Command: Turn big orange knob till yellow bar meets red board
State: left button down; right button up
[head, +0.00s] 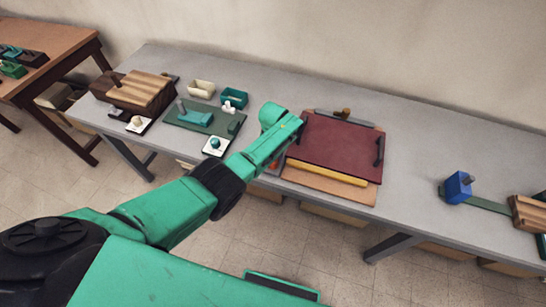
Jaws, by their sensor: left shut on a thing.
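The dark red board (338,142) lies on a tan base (330,191) near the middle of the grey table. The yellow bar (328,173) runs along the board's front edge, very close to it; I cannot tell whether they touch. A small part of the orange knob (276,167) shows at the base's left side, beneath my green left arm. My left gripper (277,160) is at the knob and shut on it; its fingers are mostly hidden by the arm. My right gripper is not in view.
Left on the table (400,150) are a striped wooden block (145,91), a green tray (190,117), a white plate with a teal knob (215,144) and small bins (234,98). A blue block (458,188) stands at right. The table between it and the board is clear.

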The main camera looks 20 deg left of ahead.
pick_arm(q)
jog(key=shift+w+r, duration=0.15)
jog(key=shift+c, duration=1.5)
grip_release()
notch_tip(320, 180, up, 5)
jog(key=shift+r+p, duration=0.2)
jog(key=shift+p, duration=0.9)
notch_tip(320, 180, up, 9)
jog(key=shift+b, duration=0.3)
